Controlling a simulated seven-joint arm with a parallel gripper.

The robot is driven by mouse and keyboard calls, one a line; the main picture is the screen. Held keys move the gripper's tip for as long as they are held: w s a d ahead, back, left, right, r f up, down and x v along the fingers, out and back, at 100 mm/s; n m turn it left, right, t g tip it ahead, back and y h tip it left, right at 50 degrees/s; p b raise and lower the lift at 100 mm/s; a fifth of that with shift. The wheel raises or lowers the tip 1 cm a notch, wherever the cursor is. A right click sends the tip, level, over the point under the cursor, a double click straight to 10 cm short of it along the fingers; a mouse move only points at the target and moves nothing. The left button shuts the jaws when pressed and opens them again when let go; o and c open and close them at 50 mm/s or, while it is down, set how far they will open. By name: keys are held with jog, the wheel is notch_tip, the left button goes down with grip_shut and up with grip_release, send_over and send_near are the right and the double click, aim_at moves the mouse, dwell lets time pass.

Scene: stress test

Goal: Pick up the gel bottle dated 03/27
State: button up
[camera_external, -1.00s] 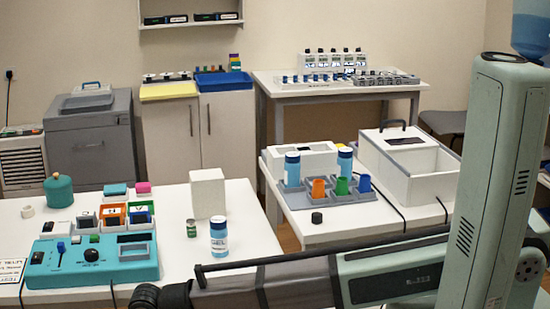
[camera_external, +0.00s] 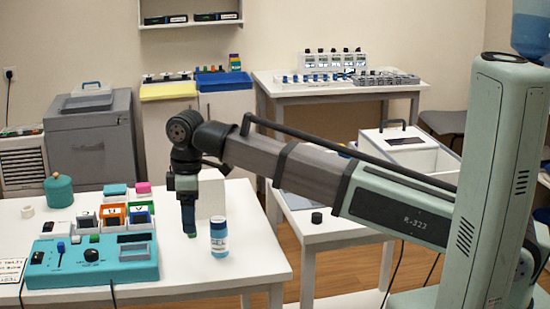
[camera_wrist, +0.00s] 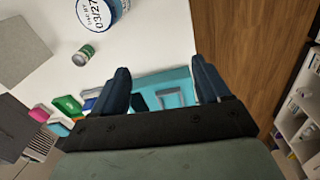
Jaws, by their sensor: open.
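The gel bottle (camera_external: 218,238) stands upright near the front right of the left white table; it is blue with a white label. In the wrist view its top end (camera_wrist: 98,12) reads 03/27 and is cut by the upper edge. My gripper (camera_external: 187,214) points down just left of the bottle in the external view, apart from it. In the wrist view my gripper (camera_wrist: 163,82) has its two dark blue fingers spread wide, with nothing between them but the table scene beyond.
A small green jar (camera_wrist: 83,55) stands near the bottle, largely hidden by my gripper in the external view. A white block (camera_external: 211,195) stands behind. A teal device (camera_external: 92,262) sits left.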

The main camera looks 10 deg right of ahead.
notch_tip(320, 180, up, 4)
jog(key=f, duration=0.1)
send_over(220, 220)
jog(key=shift+s+a+r, duration=0.15)
jog(key=shift+a+r, duration=0.05)
jog(key=shift+r, duration=0.05)
jog(key=shift+d, duration=0.2)
notch_tip(220, 220, down, 8)
jog(key=shift+f, duration=0.1)
jog(key=shift+w+a+f, duration=0.15)
jog(key=shift+f, duration=1.25)
jog(key=shift+w+a+f, duration=0.15)
jog(key=shift+f, duration=1.2)
jog(key=c, duration=1.2)
